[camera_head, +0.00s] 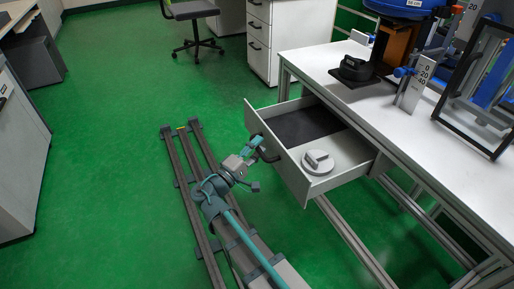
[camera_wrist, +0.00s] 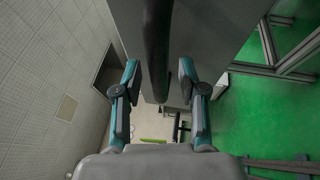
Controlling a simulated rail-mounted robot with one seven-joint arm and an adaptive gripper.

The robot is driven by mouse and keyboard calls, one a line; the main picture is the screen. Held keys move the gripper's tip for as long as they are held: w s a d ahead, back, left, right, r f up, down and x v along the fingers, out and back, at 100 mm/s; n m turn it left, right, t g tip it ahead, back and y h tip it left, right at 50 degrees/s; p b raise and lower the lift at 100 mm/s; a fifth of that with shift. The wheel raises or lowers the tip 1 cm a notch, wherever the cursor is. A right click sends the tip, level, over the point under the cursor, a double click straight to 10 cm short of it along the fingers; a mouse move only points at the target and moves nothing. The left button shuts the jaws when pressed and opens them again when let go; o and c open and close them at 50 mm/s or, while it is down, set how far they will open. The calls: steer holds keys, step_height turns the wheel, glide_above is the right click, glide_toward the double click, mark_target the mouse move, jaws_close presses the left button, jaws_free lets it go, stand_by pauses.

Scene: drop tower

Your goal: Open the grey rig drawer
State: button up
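The grey rig drawer (camera_head: 289,161) is pulled well out from under the white-topped bench in the head view. Its dark handle (camera_head: 268,155) is on the front face. My gripper (camera_head: 256,143) is at that handle. In the wrist view the handle is a dark vertical bar (camera_wrist: 157,45), and the drawer's grey front (camera_wrist: 215,30) is behind it. The two fingers of my gripper (camera_wrist: 159,80) are apart, one on each side of the bar, with a visible gap to it on both sides.
Inside the drawer lie a dark flat mat (camera_head: 303,124) and a round pale object (camera_head: 317,162). The bench top (camera_head: 330,62) carries a blue-topped device (camera_head: 400,8) and a black frame (camera_head: 475,75). Green floor (camera_head: 110,120) is clear to the left, beyond the rails (camera_head: 183,165).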

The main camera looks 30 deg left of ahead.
steer(key=v, duration=1.2)
steer(key=shift+d, duration=0.1)
